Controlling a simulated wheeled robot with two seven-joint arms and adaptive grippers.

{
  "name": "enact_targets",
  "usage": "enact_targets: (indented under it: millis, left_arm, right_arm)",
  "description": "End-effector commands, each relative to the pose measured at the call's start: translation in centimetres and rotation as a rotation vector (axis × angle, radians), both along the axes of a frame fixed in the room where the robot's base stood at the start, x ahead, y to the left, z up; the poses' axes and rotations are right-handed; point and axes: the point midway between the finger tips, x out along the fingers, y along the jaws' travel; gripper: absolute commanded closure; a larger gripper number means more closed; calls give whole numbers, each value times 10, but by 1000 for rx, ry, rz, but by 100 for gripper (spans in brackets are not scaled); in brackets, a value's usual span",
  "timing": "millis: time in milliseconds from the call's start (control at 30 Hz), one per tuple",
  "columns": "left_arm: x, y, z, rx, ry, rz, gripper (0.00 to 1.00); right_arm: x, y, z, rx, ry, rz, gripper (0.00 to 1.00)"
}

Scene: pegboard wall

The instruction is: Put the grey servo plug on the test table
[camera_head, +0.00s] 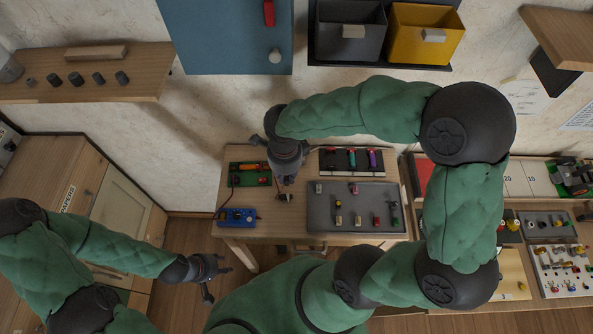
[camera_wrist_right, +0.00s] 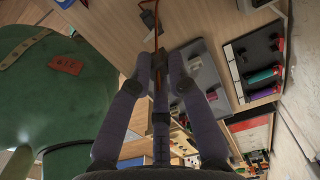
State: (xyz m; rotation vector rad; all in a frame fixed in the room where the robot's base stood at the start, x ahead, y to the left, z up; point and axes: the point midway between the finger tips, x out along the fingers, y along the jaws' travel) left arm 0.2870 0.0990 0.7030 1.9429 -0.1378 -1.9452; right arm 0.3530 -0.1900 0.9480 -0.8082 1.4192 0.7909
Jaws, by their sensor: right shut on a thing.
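My right gripper (camera_head: 284,178) reaches down over the wooden table (camera_head: 268,222), left of the grey tray. In the right wrist view its fingers (camera_wrist_right: 160,72) are shut on a small dark grey plug (camera_wrist_right: 160,58), partly hidden by the fingers. A thin orange-red lead runs up from the plug. Another small dark piece (camera_wrist_right: 150,19) sits along that lead near the tabletop. In the head view, a small dark piece (camera_head: 284,197) shows just below the right gripper. I cannot tell whether the held plug touches the table. My left gripper (camera_head: 217,283) is open and empty, in front of the table's left side.
Bare wood shows between the blue box and grey tray.

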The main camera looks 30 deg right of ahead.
Motion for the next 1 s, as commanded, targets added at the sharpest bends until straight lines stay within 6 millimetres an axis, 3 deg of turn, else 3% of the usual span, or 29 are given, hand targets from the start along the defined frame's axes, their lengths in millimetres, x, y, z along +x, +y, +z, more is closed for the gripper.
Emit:
enact_targets:
  millis: [100,400,667,900,1000]
  left_arm:
    - [0,0,-6,0,0,-1,60]
    - [0,0,-18,0,0,-1,60]
    - [0,0,-21,0,0,-1,60]
    - [0,0,-33,0,0,-1,60]
    - [0,0,-33,0,0,-1,60]
  right_arm:
    - [16,-20,-14,0,4,-6,100]
    - [39,-45,-56,0,2,-2,100]
    - [46,-53,-67,0,2,-1,100]
    - [47,-55,-100,0,2,0,100]
    - [48,-55,-101,1,1,0,100]
